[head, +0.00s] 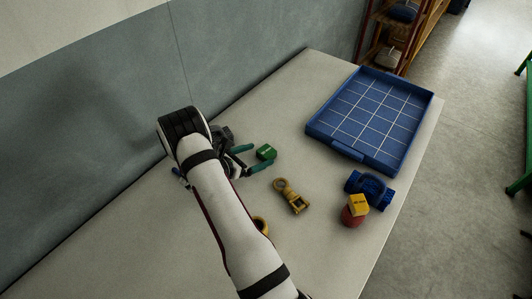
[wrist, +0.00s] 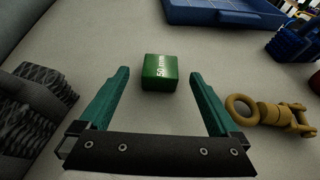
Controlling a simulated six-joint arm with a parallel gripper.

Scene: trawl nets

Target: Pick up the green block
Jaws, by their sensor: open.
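The green block (head: 266,153) lies on the table, just beyond my gripper's fingers in the head view.
A yellow shackle-like fitting (head: 291,195) lies right of the block. A blue gridded tray (head: 345,150) stands at the back right. A blue part (head: 369,187) and a red-and-yellow piece (head: 354,212) sit near the right edge. A dark ridged object (wrist: 35,100) lies left.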

